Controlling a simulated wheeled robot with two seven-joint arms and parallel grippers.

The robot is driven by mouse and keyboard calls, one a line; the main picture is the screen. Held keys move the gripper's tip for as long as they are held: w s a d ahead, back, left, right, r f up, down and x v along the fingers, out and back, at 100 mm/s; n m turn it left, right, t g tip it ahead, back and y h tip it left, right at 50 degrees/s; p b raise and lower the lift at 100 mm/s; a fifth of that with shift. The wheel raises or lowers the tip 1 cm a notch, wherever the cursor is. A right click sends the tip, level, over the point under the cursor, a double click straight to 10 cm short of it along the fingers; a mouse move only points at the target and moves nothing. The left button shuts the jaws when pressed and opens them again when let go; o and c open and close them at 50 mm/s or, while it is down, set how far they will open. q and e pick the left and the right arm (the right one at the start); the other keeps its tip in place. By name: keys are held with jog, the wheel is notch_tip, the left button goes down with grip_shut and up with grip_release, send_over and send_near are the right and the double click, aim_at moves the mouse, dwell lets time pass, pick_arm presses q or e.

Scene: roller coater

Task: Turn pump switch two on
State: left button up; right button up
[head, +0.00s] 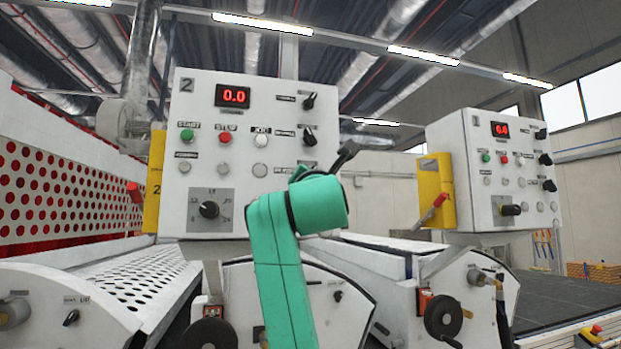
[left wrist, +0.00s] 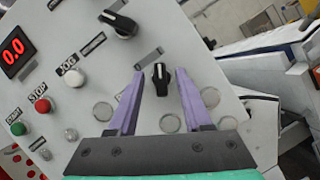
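The white control panel marked 2 (head: 245,187) stands in the middle of the head view, with two black rotary switches at its right side. The upper switch (head: 310,101) shows in the left wrist view (left wrist: 120,24) too. The lower switch (head: 309,137) is also in the left wrist view (left wrist: 160,77), where its pale pointer line is near upright. My left gripper (left wrist: 160,80) is open, with its purple fingers one on each side of the lower switch; contact cannot be told. In the head view my green left wrist hides part of the panel's lower right edge. My right gripper is not in view.
Panel 2 also has a green start button (head: 187,135), a red stop button (head: 225,139), a white jog button (head: 260,141) and a lower dial (head: 208,209). Panel 1 (head: 470,170) stands to the right. White roller machines (head: 310,310) lie below.

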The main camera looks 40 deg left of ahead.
pick_arm(q)
jog(key=b+v, duration=0.8)
jog(key=v, duration=0.6)
jog(key=shift+s+d+f, duration=0.15)
jog(key=shift+s+d, duration=0.05)
jog(key=shift+d, duration=0.05)
